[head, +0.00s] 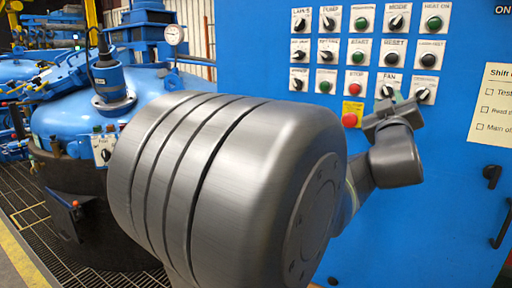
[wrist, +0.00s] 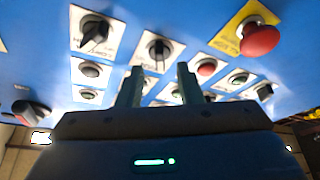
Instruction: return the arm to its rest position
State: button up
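My gripper (head: 396,103) is in front of the lower rows of the blue control panel (head: 270,60), close to the FAN knob (head: 388,87). In the wrist view my gripper (wrist: 160,78) has its two dark fingers apart, with nothing held between them. A black knob on a white plate (wrist: 158,50) shows just beyond the gap between the fingertips. I cannot tell how far the fingertips are from the panel. My large grey arm joint fills the middle of the head view and hides part of the arm and panel.
A red emergency button (head: 349,120) on a yellow plate is left of my gripper; it also shows in the wrist view (wrist: 260,40). A black panel handle (head: 492,176) is at right.

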jog(key=v, duration=1.1)
jog(key=x, duration=1.4)
jog(key=shift+w+r+p, duration=0.15)
jog(key=shift+w+p, duration=0.05)
jog(key=shift+p, duration=0.2)
jog(key=shift+s+a+m+h+p, duration=0.15)
jog(key=shift+m+h+p, duration=0.25)
jog(key=shift+m, duration=0.5)
jog(key=m+h+p, duration=0.1)
jog(key=m+p, duration=0.1)
jog(key=m, duration=0.1)
jog(key=m+g+h+p, duration=0.1)
jog(key=m+h+p, duration=0.1)
jog(key=m+p, duration=0.1)
jog(key=shift+r, duration=0.1)
jog(key=m+g+h+p, duration=0.1)
jog(key=m+p, duration=0.2)
jog(key=m+g+h+p, duration=0.1)
jog(key=m+p, duration=0.2)
jog(key=p, duration=0.1)
jog(key=m+g+h+p, duration=0.1)
jog(key=m+p, duration=0.2)
jog(key=p, duration=0.1)
jog(key=shift+w+a+m+h, duration=0.25)
jog(key=shift+m+h, duration=0.05)
jog(key=b, duration=0.2)
send_near(386, 91)
jog(key=shift+w+d, duration=0.25)
jog(key=shift+w, duration=0.15)
